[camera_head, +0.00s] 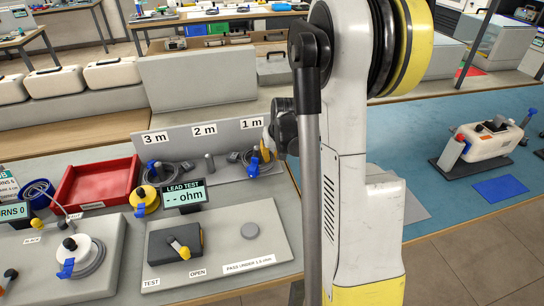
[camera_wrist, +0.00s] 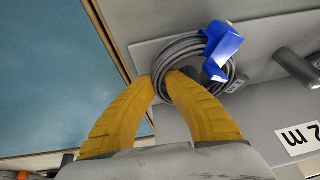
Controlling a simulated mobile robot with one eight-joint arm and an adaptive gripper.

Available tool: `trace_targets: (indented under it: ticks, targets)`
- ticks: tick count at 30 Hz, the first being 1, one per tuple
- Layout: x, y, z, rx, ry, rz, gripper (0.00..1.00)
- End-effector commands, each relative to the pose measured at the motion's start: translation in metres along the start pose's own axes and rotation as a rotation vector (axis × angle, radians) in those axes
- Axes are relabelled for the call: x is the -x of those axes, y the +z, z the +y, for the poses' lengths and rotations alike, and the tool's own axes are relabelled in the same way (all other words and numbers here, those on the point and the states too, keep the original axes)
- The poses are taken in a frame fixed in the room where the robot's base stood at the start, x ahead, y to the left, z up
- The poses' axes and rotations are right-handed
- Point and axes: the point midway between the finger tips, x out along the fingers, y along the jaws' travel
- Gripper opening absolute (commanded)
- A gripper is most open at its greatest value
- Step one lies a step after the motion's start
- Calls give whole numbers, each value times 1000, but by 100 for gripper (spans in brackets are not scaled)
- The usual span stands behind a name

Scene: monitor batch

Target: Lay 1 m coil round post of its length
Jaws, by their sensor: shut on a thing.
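A coil of grey cable (camera_wrist: 192,50) with a blue clip (camera_wrist: 222,45) is between my yellow fingers (camera_wrist: 165,80) in the wrist view. My gripper is shut on its near side. In the head view my fingertips (camera_head: 266,152) are at the rack's right end, below the 1 m label (camera_head: 251,122), with the blue clip (camera_head: 254,164) beside them. I cannot see the 1 m post clearly, so I cannot tell whether the coil is around it. The 2 m post (camera_head: 209,162) is to the left and also shows in the wrist view (camera_wrist: 298,66).
The grey rack (camera_head: 178,134) also has a 3 m label (camera_head: 155,138), with a cable and blue clip (camera_head: 152,165) below it. In front are the LEAD TEST display (camera_head: 183,193), a test panel (camera_head: 225,225), and a red tray (camera_head: 97,184). Another coil (camera_head: 92,256) is at lower left.

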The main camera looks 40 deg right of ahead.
Motion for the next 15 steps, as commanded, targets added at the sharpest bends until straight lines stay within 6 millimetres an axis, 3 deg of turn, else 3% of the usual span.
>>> trace_targets:
  ticks: [15]
  targets:
    - [-5,2,0,0,0,0,0]
